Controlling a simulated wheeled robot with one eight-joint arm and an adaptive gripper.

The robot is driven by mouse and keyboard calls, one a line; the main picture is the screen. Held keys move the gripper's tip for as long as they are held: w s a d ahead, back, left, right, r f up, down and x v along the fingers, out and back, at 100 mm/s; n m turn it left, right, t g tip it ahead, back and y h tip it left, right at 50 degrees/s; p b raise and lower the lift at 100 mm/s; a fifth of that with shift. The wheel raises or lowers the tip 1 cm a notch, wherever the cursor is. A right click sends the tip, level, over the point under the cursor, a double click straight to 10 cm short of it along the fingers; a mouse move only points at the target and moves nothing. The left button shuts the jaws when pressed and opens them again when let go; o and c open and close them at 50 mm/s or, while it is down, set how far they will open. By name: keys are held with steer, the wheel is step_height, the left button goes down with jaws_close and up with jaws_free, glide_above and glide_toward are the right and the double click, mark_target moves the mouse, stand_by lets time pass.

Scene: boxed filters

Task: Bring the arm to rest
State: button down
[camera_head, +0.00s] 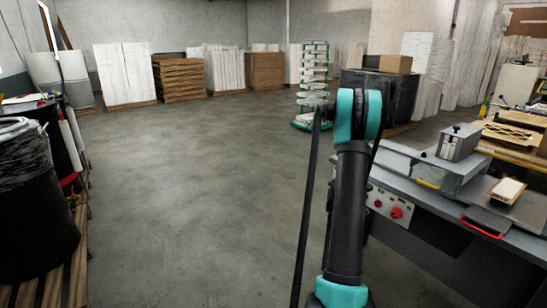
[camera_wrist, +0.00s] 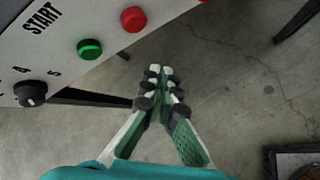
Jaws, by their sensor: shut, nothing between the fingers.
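My gripper (camera_wrist: 160,72) shows in the wrist view, pointing out over the bare concrete floor. Its green and white fingers come together at the tips and hold nothing. In the head view my arm (camera_head: 345,215) stands upright right of centre, dark with teal joints. The gripper itself cannot be made out in the head view.
A machine bench (camera_head: 455,225) with red knobs stands right of my arm. Its control panel (camera_wrist: 60,60) is close to the gripper's upper left. A green rack (camera_head: 313,75) stands behind. A black drum (camera_head: 35,205) is at left. The middle floor (camera_head: 190,190) is clear.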

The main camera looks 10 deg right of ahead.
steer(key=s+a+r+m+t+y, duration=0.1)
steer(key=s+a+r+m+y, duration=0.2)
steer(key=a, duration=0.8)
steer(key=s+a+r+m+y, duration=0.1)
steer(key=s+a+r+m, duration=0.35)
steer(key=a, duration=0.65)
steer(key=s+a+m+y, duration=0.4)
steer(key=s+a+m, duration=0.2)
steer(key=s+a, duration=1.3)
steer(key=shift+s+t, duration=0.3)
steer(key=shift+s, duration=0.25)
steer(key=shift+a+m, duration=0.1)
steer(key=shift+m, duration=0.15)
